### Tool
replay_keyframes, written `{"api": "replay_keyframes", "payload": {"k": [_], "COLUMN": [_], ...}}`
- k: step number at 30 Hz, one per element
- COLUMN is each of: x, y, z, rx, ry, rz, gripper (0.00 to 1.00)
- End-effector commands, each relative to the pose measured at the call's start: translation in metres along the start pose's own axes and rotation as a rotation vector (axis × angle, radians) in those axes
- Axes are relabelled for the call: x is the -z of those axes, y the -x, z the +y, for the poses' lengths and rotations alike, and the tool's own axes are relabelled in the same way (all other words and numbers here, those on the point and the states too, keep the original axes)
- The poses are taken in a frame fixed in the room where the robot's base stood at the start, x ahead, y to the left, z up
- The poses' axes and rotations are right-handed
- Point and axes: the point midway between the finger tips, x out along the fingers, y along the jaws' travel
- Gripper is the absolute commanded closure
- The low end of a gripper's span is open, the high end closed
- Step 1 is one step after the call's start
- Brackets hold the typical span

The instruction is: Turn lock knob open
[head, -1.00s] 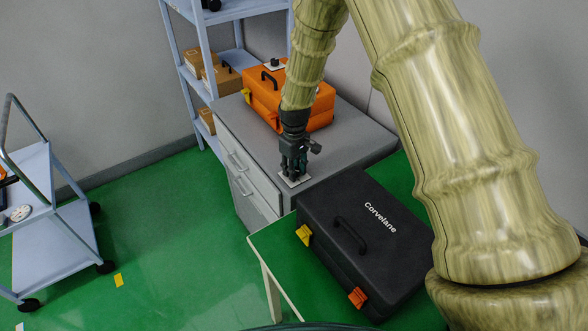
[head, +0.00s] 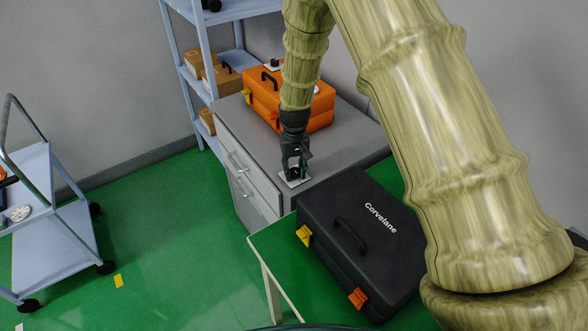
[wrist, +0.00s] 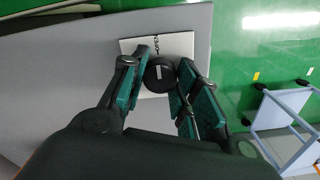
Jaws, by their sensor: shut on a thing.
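The lock knob (wrist: 159,73) is a round black knob with a pale bar mark on its top, in the middle of the wrist view. It sits on a white square plate (wrist: 183,45) with small dark lettering, on the grey cabinet top. In the head view the plate (head: 291,181) lies near the cabinet's front corner. My gripper (wrist: 160,78) has its green-padded fingers on both sides of the knob, shut on it. In the head view my gripper (head: 295,170) points down at the plate and hides most of the knob.
A black "Corvelane" case (head: 352,245) lies on a green-topped table close in front of the cabinet (head: 340,150). An orange case (head: 318,118) sits at the back of the cabinet. A blue-grey cart (head: 58,250) stands at left, a shelf unit (head: 203,45) behind.

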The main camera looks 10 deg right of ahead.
Motion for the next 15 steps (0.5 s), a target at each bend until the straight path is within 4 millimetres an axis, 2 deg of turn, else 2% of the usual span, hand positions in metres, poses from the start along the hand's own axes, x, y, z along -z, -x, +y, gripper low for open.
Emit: {"api": "replay_keyframes", "payload": {"k": [11,12,15], "x": [-0.0003,-0.0003,-0.0003], "y": [-0.0001,-0.0001,-0.0002], "z": [0.0005,0.0005,0.0004], "rx": [0.000,0.000,0.000], "ry": [-0.005,-0.005,-0.005], "rz": [-0.001,-0.001,-0.001], "gripper": [0.94,0.68,0.50]}}
